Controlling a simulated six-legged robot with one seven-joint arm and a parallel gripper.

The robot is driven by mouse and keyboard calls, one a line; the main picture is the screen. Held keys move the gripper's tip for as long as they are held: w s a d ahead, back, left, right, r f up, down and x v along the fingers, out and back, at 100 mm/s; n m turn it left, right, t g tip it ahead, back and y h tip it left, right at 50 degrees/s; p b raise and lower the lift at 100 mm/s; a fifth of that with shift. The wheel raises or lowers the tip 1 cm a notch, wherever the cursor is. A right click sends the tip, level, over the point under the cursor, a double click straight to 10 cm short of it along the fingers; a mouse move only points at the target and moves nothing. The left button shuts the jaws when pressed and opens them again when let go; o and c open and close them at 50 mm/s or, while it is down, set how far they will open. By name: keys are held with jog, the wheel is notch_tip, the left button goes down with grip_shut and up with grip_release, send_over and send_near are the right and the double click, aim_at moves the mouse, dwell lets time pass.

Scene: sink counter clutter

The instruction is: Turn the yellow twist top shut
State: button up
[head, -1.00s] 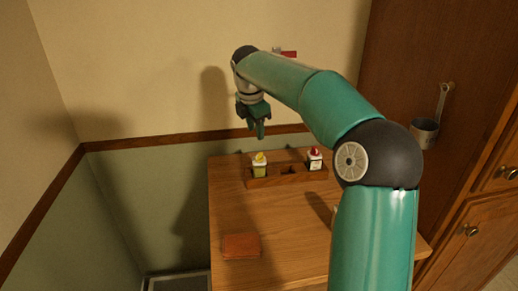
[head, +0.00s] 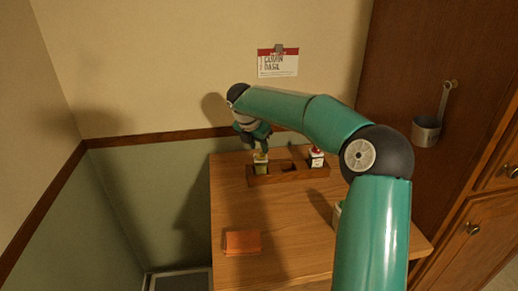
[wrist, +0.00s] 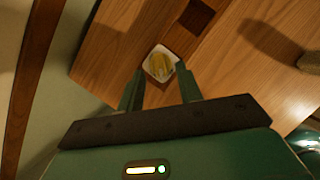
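The yellow twist top (wrist: 160,66) sits on a white-shouldered bottle (head: 261,168) in the left slot of a wooden rack. In the wrist view my gripper (wrist: 160,88) has its two fingers apart, one on each side of the yellow top's near edge. In the head view my gripper (head: 260,149) is right above that bottle and hides most of the top. I cannot tell whether the fingers touch the top.
The wooden rack (head: 290,178) also holds a red-topped bottle (head: 316,157) at its right end, with an empty slot between. An orange-brown block (head: 242,242) lies at the table's front left. A card (head: 278,64) hangs on the wall; a metal cup (head: 426,131) hangs at right.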

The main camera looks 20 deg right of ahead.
jog(key=shift+x, duration=0.95)
grip_shut()
